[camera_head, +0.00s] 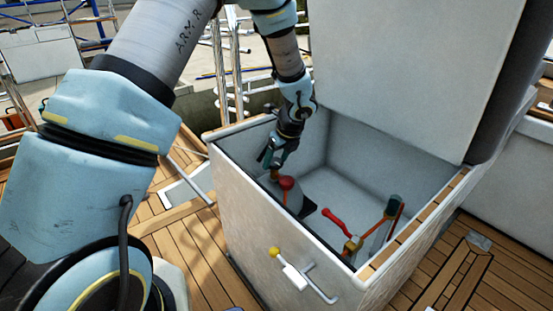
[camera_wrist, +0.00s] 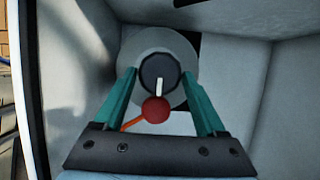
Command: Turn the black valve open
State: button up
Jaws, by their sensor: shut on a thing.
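The black valve (camera_wrist: 158,72) is a round dark knob with a white pointer mark, on a grey round base (camera_wrist: 183,60) inside the open locker. My gripper (camera_wrist: 158,76) has its two teal fingers on either side of the knob, shut on it. In the head view my gripper (camera_head: 272,164) reaches down into the left part of the locker; the black knob cannot be made out there. A red ball (camera_wrist: 155,109) on an orange-red lever is close to the knob in the wrist view; it also shows below my gripper in the head view (camera_head: 286,183).
A red-handled lever (camera_head: 334,219) and a dark green-topped handle (camera_head: 392,206) stand to the right in the locker (camera_head: 230,215). Its raised lid (camera_head: 400,70) stands behind. A yellow-knobbed latch (camera_head: 275,252) is on the front wall. Wooden deck surrounds it.

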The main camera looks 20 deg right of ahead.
jog(key=c, duration=0.3)
